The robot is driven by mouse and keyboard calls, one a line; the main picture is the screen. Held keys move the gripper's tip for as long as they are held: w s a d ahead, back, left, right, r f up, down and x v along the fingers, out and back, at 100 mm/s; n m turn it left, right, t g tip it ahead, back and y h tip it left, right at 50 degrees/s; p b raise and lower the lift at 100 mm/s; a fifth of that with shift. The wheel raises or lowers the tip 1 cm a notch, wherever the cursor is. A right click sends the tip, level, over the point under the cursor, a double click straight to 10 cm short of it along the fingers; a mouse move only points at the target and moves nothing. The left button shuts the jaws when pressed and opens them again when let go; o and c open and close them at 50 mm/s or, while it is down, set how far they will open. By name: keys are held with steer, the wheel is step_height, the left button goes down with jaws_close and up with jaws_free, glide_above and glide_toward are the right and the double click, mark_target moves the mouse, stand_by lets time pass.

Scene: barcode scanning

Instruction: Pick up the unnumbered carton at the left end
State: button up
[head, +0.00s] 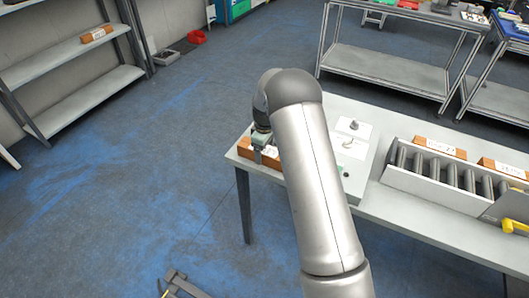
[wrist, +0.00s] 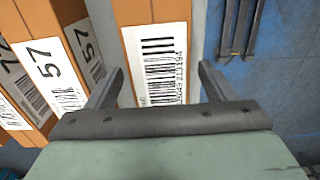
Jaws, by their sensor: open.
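The unnumbered carton (wrist: 127,15) is orange-brown with a white barcode label that bears no large number. It shows in the middle of the wrist view, between the fingers of my gripper (wrist: 160,68). My gripper is open, with one finger on each side of the carton; whether they touch it I cannot tell. In the head view my gripper (head: 265,140) is over the orange-brown cartons (head: 247,154) at the left end of the table. My arm hides much of that row.
A carton labelled 57 (wrist: 70,12) stands close to the left in the wrist view, with another beyond it. Blue floor (wrist: 275,75) shows on the right. In the head view, a roller rack (head: 440,175) with cartons stands right on the white table (head: 385,204).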

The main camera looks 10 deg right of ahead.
steer(key=shift+f, duration=0.2)
steer(key=c, duration=1.4)
steer(key=shift+r, duration=0.2)
